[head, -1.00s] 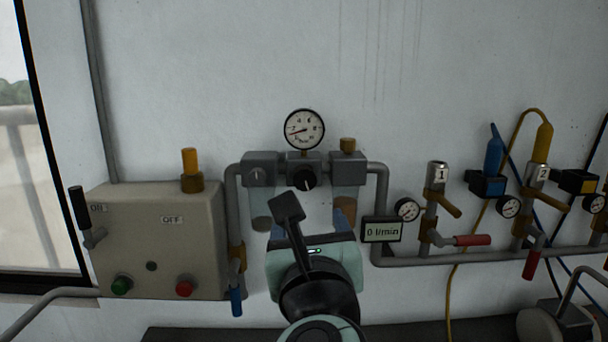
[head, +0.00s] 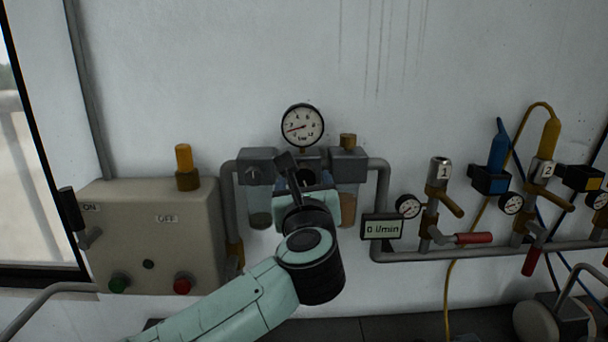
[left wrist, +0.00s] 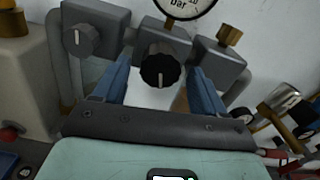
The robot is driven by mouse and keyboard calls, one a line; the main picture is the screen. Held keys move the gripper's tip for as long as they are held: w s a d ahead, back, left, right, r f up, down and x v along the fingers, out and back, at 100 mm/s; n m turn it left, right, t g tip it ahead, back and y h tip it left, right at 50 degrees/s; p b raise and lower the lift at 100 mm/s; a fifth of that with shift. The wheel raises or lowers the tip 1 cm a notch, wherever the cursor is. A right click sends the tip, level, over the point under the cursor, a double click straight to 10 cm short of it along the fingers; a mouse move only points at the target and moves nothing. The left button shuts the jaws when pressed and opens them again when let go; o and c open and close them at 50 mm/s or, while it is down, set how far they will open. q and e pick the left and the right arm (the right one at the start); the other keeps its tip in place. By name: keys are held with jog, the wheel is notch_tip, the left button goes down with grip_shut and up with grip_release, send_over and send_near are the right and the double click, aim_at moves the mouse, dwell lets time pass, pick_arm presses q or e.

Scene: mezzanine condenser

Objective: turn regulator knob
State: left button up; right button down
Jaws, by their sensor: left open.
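The regulator knob (left wrist: 160,66) is black and ribbed with a pale pointer line, on the front of the grey middle block (left wrist: 163,35). In the head view my left gripper and wrist mostly cover it. My left gripper (left wrist: 161,70) is open, its two blue fingers on either side of the knob in the left wrist view. I cannot tell whether either finger touches it. The pressure gauge (head: 302,126) stands above the block, its needle pointing low on the left. My right gripper is not in view.
A grey filter unit (head: 257,170) and a brass-topped unit (head: 348,165) flank the regulator closely. A flow display (head: 382,227) reads 0 l/min. A control box (head: 150,235) with an ON/OFF lever is at left; valves with red handles (head: 473,238) are at right.

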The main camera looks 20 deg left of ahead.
pick_arm(q)
jog(key=shift+w+a, duration=0.3)
jog(key=shift+w, duration=0.35)
jog(key=shift+s, duration=0.1)
jog(key=c, duration=1)
jog(key=shift+m, duration=0.3)
